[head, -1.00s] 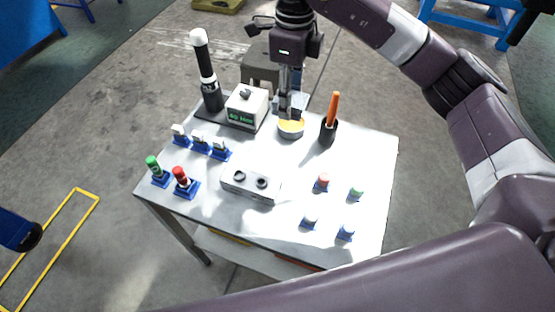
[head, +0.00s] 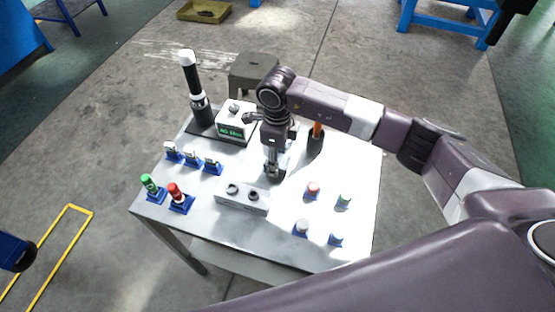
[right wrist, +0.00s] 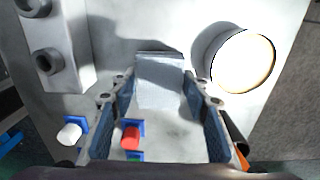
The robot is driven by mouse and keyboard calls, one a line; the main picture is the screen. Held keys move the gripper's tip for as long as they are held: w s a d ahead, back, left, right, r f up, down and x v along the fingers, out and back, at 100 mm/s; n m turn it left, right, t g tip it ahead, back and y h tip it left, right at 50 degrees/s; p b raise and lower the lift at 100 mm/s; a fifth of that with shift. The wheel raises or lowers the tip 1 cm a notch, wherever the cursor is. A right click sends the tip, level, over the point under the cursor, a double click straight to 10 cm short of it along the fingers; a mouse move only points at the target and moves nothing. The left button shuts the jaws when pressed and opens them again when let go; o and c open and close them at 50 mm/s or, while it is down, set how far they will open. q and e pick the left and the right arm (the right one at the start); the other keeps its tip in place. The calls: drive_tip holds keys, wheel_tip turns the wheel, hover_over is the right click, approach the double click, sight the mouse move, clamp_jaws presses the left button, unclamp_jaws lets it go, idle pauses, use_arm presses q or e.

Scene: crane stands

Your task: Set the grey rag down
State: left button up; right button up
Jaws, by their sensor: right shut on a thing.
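The grey rag (right wrist: 160,85) shows in the right wrist view as a pale grey folded piece between the two fingers. My right gripper (right wrist: 160,108) is shut on it. Whether the rag touches the table top cannot be told. My left gripper is not in view.
Red (head: 312,190), green (head: 344,201) and white-topped pieces stand at the table's right.

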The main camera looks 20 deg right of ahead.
drive_tip(key=shift+f, duration=0.65)
drive_tip(key=shift+f, duration=0.15)
drive_tip(key=o, duration=1.1)
drive_tip(key=shift+r, duration=0.2)
wheel_tip(320, 180, up, 11)
drive_tip(key=b, duration=0.3)
drive_tip(key=shift+r, duration=0.5)
